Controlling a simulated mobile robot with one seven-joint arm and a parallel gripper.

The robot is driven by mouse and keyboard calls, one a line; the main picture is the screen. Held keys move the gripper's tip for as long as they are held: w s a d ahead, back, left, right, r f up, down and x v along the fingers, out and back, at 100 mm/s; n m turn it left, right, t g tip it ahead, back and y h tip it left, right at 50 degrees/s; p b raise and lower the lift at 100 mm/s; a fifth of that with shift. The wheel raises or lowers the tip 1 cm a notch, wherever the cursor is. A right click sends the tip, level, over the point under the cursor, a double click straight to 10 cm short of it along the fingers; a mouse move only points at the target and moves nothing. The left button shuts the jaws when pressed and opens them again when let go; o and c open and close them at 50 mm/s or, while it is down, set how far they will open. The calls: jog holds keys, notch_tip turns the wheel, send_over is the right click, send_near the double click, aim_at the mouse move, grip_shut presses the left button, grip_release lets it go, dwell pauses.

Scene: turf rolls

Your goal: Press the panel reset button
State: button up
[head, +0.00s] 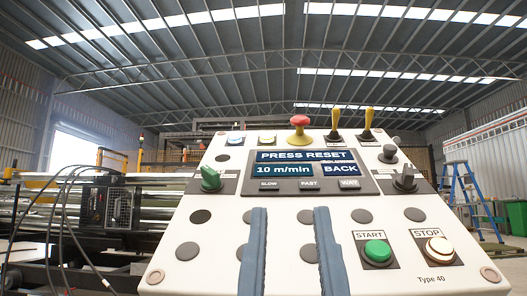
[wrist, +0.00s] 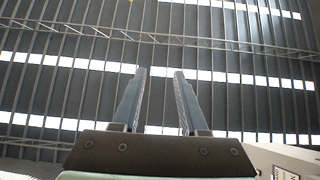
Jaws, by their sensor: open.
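The white control panel (head: 190,240) fills the middle of the head view. Its screen (head: 304,163) reads "PRESS RESET", "10 m/min" and "BACK". Two small, pale-lit buttons, a left one (head: 235,139) and a right one (head: 267,138), sit at the panel's upper left; their labels are too small to read, so I cannot tell which is reset. A green START button (head: 376,251) and a lit white STOP button (head: 439,248) are at lower right. My gripper (head: 290,210) is open and empty in front of the panel's lower middle; it also shows in the wrist view (wrist: 160,72), pointing towards the roof.
A red mushroom button (head: 299,122), two yellow-tipped toggles, a green knob (head: 210,178) and a black knob (head: 405,179) stand up from the panel. Machinery with cables is at left, a blue ladder (head: 463,195) at right. In the wrist view, a panel corner (wrist: 262,155) shows at lower right.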

grip_shut()
dwell(1.3)
